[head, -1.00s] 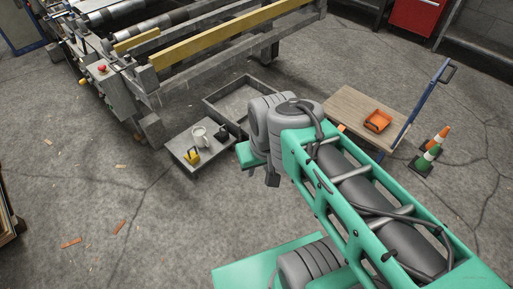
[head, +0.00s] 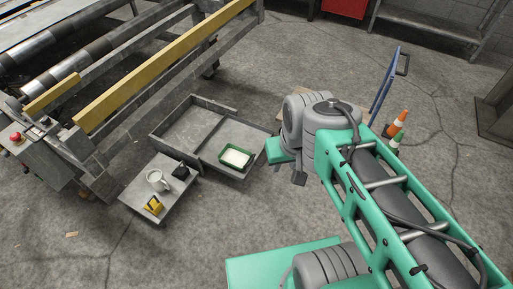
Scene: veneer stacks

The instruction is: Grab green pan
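The green pan (head: 236,158) is a small rectangular tray with a green rim and a pale inside. It sits at the right front part of a low grey two-part bin (head: 166,142) on the floor. My green arm with its grey joints reaches up from the lower right, and its joint end stands just right of the pan in the picture, apart from it. My gripper's fingers do not show; the arm's own links hide them or they lie outside the view.
A low grey platform (head: 140,188) in front of the bin holds a pale mug (head: 157,180), a yellow item (head: 153,206) and a black item (head: 180,171). A roller machine (head: 100,110) stands left and behind. Traffic cones (head: 397,126) and a blue cart handle (head: 384,85) are right. Floor ahead is clear.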

